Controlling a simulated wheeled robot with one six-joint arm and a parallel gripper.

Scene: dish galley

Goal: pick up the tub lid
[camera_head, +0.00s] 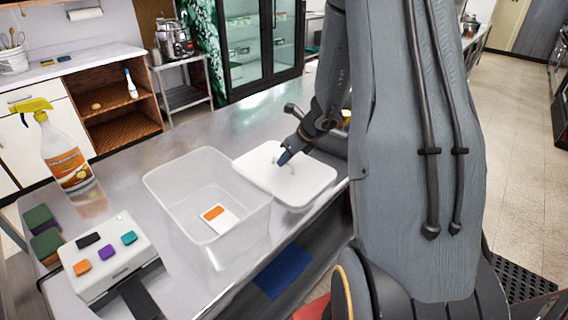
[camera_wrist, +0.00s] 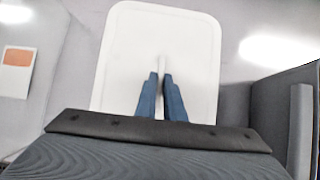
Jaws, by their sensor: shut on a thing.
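The tub lid (camera_head: 285,178) is a white rounded rectangle to the right of the clear tub (camera_head: 180,185) in the head view. In the wrist view the lid (camera_wrist: 190,40) fills the middle, with a thin raised grip at its centre. My gripper (camera_head: 284,159) has its blue fingers on that grip, and in the wrist view the fingers (camera_wrist: 161,80) are closed on it from both sides. The lid looks flat, at or very near the steel counter; I cannot tell if there is a gap beneath it.
The tub stands open, with an orange and white card (camera_head: 217,217) at its bottom. A spray bottle (camera_head: 60,150), a label device with coloured buttons (camera_head: 108,260) and green sponges (camera_head: 42,232) are at the left. The steel counter (camera_head: 245,120) behind the lid is clear.

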